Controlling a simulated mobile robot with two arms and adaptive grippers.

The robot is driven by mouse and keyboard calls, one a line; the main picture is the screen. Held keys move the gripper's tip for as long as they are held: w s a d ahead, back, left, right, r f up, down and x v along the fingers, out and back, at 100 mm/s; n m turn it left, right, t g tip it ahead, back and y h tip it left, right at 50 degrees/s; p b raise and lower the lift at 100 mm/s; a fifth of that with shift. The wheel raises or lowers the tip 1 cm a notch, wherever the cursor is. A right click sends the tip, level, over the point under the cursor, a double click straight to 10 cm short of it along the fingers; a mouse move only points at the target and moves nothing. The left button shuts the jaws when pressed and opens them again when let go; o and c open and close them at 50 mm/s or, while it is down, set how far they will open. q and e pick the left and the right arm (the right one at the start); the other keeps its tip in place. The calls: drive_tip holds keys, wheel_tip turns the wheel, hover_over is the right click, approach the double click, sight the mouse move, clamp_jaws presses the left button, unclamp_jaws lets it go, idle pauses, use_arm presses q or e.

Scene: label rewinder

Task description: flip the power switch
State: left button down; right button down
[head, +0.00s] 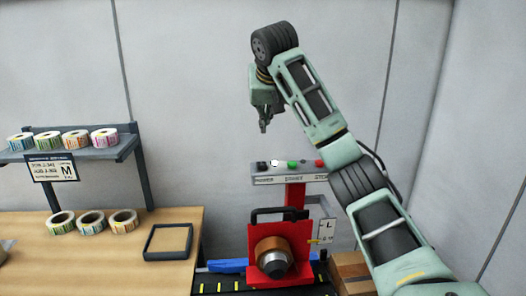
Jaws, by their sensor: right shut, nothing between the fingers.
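The label rewinder (262,243) is a red machine with a copper-coloured roll and dark hub at its front. Its grey control panel (287,179) sits on top of a red post. On the panel are a black control (261,167), a white one (274,163), a green one (292,165) and a red one (319,163). I cannot tell which is the power switch; the panel's lettering is too small to read surely. My right gripper (263,127) is shut and empty, pointing down above the panel's left part, apart from it. My left gripper is not in view.
A wooden table (100,270) at left holds several label rolls (92,222) and a dark square frame (168,241). A shelf (95,154) above carries more rolls and a sign (52,168). A cardboard box (350,270) stands right of the machine. Walls close in behind.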

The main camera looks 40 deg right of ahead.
drive_tip(key=p, duration=0.5)
hover_over(263, 164)
drive_tip(key=f, duration=0.7)
drive_tip(key=shift+w+d+f, duration=0.25)
drive_tip(key=shift+w, duration=0.05)
wheel_tip(263, 164, down, 3)
drive_tip(key=shift+r+p, duration=0.2)
drive_tip(key=shift+p, duration=0.2)
drive_tip(key=shift+s+a+f+p, duration=0.15)
drive_tip(key=shift+f+p, duration=0.15)
drive_tip(key=shift+f, duration=0.55)
